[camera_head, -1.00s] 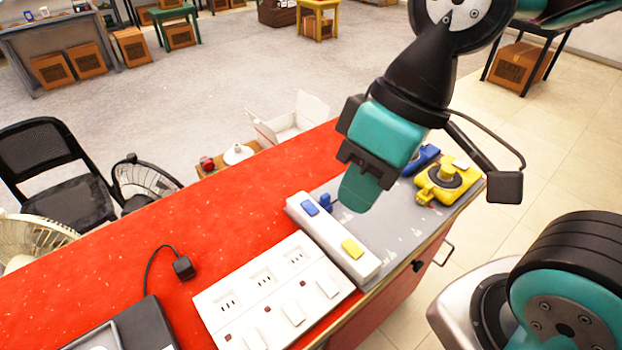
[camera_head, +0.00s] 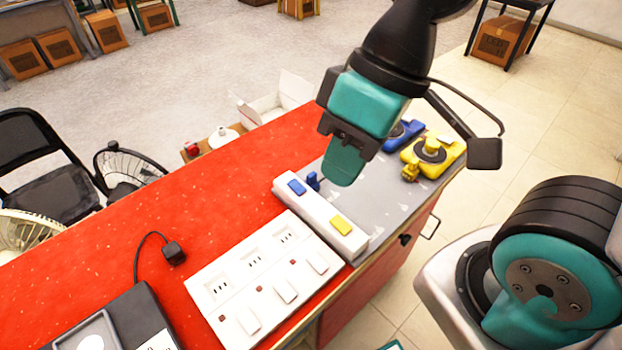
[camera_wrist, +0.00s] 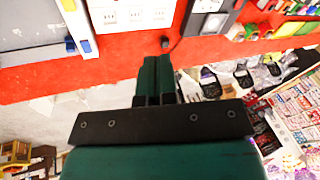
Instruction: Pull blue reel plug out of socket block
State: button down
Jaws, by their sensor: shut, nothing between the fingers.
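The white socket block (camera_head: 332,222) lies along the edge of the grey mat, with a blue and a yellow label on top. The small blue plug (camera_head: 313,181) sits against its mat side near the blue label; how deep it sits cannot be told. The blue plug also shows small beside the block in the wrist view (camera_wrist: 70,45). The blue reel (camera_head: 403,133) is partly behind my gripper. My gripper (camera_head: 344,172) appears above the mat, right of the plug in the head view. Its teal fingers are together and empty, also in the wrist view (camera_wrist: 155,75).
A yellow reel (camera_head: 450,155) with its yellow plug (camera_head: 410,173) is at the mat's right end. A large white socket panel (camera_head: 265,280) lies on the red bench top (camera_head: 150,215). A black plug (camera_head: 174,253) on a cord is further left. The red bench is clear at upper left.

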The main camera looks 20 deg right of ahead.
jog(key=c, duration=1.6)
grip_release()
jog(key=o, duration=0.5)
jog(key=w, duration=0.1)
jog(key=w+m, duration=0.1)
jog(key=w+f+m, duration=0.1)
jog(key=shift+w+d+b, duration=0.15)
jog(key=shift+d+b, duration=0.1)
jog(key=shift+b, duration=0.05)
jog(key=m+h+b, duration=0.3)
jog(key=m+h, duration=0.1)
jog(key=m, duration=1.5)
send_over(313, 173)
notch_tip(313, 173, down, 14)
notch_tip(313, 173, down, 18)
jog(key=p, duration=0.3)
jog(key=shift+r, duration=0.15)
